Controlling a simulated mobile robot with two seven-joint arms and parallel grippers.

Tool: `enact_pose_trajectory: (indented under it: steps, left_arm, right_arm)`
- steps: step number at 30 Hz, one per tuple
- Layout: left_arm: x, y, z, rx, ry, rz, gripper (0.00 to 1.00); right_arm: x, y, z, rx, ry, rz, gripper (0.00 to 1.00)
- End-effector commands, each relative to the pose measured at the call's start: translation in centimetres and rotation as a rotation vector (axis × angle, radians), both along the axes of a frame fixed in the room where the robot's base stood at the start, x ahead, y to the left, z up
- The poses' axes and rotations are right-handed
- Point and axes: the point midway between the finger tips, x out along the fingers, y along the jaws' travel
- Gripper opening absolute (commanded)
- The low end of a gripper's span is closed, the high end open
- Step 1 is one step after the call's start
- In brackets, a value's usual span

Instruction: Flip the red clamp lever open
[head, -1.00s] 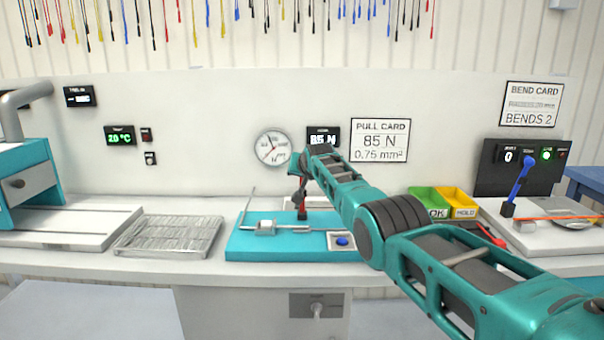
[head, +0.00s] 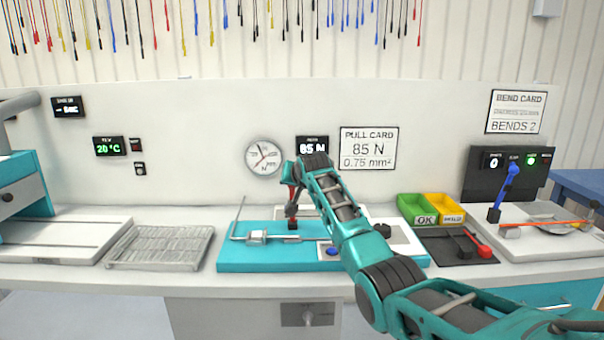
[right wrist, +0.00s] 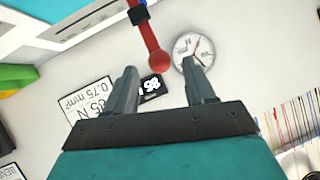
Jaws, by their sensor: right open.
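The red clamp lever (head: 291,197) stands roughly upright from a dark base on the turquoise pull-test fixture (head: 255,268). In the right wrist view the red lever (right wrist: 149,35) ends in a round red knob between and slightly beyond my fingertips. My right gripper (right wrist: 159,66) is open, with one finger on either side of the knob and gaps visible. In the head view my right arm reaches in from the right, and its wrist hides part of the lever's top and the fingers. My left gripper is not in view.
A metal clamp piece (head: 257,237) and a blue button (head: 333,251) are on the fixture. A wire rack (head: 160,248) lies left. Green (head: 416,208) and yellow (head: 446,208) bins, a red-handled tool (head: 482,249) and a blue lever (head: 507,187) stand right. The wall is behind.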

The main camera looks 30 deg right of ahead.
Motion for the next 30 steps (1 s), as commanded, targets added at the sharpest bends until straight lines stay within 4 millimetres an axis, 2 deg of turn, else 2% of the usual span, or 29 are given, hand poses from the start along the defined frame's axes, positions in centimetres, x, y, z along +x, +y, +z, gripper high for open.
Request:
enact_pose_trajectory:
  steps: [18,24,30]
  left_arm:
    - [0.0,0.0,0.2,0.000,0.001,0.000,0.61]
    - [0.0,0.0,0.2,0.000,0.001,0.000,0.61]
    - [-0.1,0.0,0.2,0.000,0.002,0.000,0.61]
  right_arm:
    - [-5.8,2.0,3.4,0.001,-0.002,0.000,0.55]
    - [-6.8,2.3,4.0,0.001,-0.001,0.000,0.55]
    - [-6.9,2.4,4.1,0.001,0.001,0.000,0.55]
